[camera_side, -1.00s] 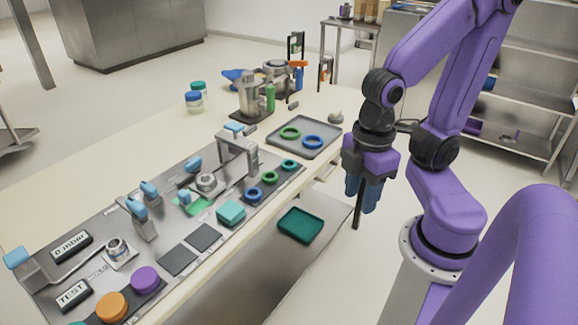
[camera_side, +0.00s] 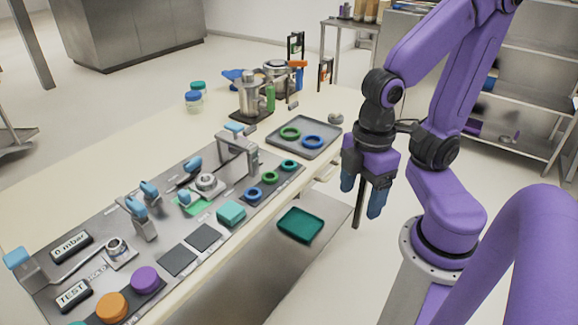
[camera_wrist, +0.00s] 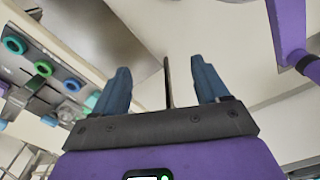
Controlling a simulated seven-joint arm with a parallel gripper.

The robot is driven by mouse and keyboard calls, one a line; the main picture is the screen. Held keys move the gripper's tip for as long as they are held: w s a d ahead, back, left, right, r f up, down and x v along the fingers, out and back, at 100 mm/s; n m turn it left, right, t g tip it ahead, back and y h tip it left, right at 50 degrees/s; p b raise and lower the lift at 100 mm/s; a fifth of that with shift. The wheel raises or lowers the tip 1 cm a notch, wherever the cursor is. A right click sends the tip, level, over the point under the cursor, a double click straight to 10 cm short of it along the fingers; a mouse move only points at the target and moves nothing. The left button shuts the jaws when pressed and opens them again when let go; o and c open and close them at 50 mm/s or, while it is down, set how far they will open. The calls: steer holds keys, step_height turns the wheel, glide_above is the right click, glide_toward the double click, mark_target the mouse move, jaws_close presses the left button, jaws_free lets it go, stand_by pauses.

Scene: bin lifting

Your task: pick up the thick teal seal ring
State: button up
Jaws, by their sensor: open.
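The teal seal ring (camera_side: 289,165) lies flat on the right end of the metal panel, in a row with a green ring (camera_side: 270,177) and a blue ring (camera_side: 253,194). In the wrist view the teal ring (camera_wrist: 14,45) is near the left edge. My gripper (camera_side: 362,192) is open and empty, pointing down, off the bench's edge and well to the right of the ring. Its blue fingers (camera_wrist: 160,65) are spread in the wrist view, with nothing held between them.
A grey tray (camera_side: 325,150) with larger green and blue rings stands behind the panel. A dark green bin (camera_side: 300,224) sits on the lower shelf. A metal bridge fixture (camera_side: 238,150) stands left of the ring row. The space around my gripper is clear except for a table leg.

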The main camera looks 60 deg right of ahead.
steer(key=w+d+r+m, duration=0.2)
steer(key=w+d+m, duration=0.1)
steer(key=w+m, duration=1.3)
steer(key=w+d+m, duration=0.4)
steer(key=w+d, duration=0.5)
steer(key=w, duration=0.2)
steer(key=w+d+f+m, duration=0.2)
steer(key=w+d+m, duration=0.25)
steer(key=d, duration=0.35)
steer(key=shift+m, duration=0.45)
steer(key=f, duration=0.7)
steer(key=s+f, duration=0.1)
steer(key=f, duration=0.3)
steer(key=shift+d+f, duration=0.1)
steer(key=shift+f, duration=0.15)
steer(key=shift+s+f, duration=0.15)
steer(key=shift+f, duration=2.5)
steer(key=c, duration=1.1)
